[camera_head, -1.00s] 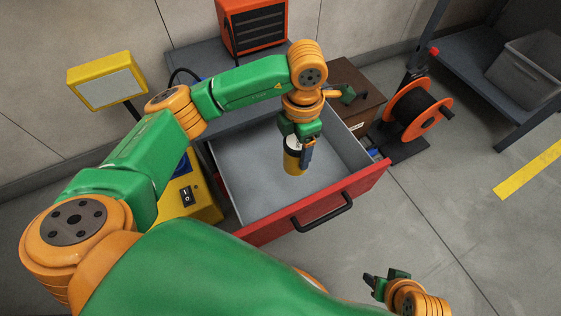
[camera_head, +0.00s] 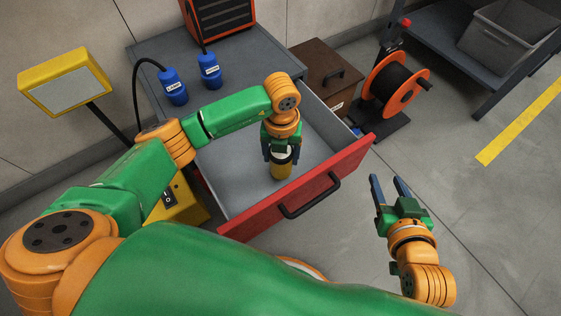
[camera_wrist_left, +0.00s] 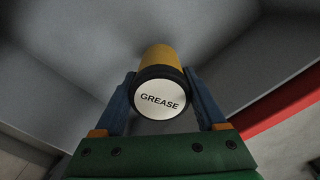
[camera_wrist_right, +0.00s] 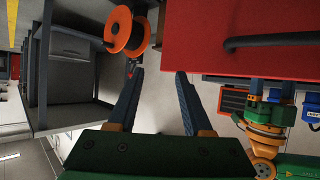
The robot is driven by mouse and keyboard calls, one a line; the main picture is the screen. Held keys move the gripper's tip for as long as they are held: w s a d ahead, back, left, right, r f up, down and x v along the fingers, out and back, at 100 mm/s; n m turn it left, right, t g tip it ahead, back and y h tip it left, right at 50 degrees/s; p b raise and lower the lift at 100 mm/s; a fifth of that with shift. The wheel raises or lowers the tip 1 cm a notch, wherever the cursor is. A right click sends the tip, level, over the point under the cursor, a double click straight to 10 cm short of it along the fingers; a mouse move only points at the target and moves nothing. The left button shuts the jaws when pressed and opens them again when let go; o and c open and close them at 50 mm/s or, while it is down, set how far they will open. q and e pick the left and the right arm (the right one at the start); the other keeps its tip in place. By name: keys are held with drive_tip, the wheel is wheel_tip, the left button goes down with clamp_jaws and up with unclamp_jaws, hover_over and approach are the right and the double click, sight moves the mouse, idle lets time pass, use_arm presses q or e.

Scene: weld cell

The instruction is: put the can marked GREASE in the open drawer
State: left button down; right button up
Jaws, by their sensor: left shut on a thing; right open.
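The GREASE can (camera_head: 281,168) is yellow with a dark band and a white lid. Its lid reads GREASE in the left wrist view (camera_wrist_left: 160,98). My left gripper (camera_head: 280,152) points down and is shut on the can's upper part, inside the outline of the open drawer (camera_head: 235,178). Whether the can's base touches the drawer floor, I cannot tell. The drawer has a grey inside and a red front (camera_head: 300,188) with a black handle. My right gripper (camera_head: 389,182) is open and empty, to the right of the drawer front; its fingers also show in the right wrist view (camera_wrist_right: 160,105).
Two blue cans (camera_head: 173,86) stand on the grey cabinet top (camera_head: 150,45) behind the drawer. A brown box (camera_head: 325,72) and an orange cable reel (camera_head: 395,84) are to the right. A yellow lamp-like panel (camera_head: 62,80) stands at left.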

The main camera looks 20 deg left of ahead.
use_arm(q)
wheel_tip(320, 180, down, 4)
drive_tip(key=shift+r+b, duration=0.25)
drive_tip(key=shift+b, duration=0.5)
use_arm(e)
wheel_tip(320, 180, up, 11)
drive_tip(key=w+a+t+y, duration=0.2)
drive_tip(key=t, duration=0.4)
drive_tip(key=shift+w+f+n, duration=0.15)
drive_tip(key=shift+w+n, duration=0.15)
drive_tip(key=shift+w, duration=0.05)
drive_tip(key=shift+r+t, duration=0.3)
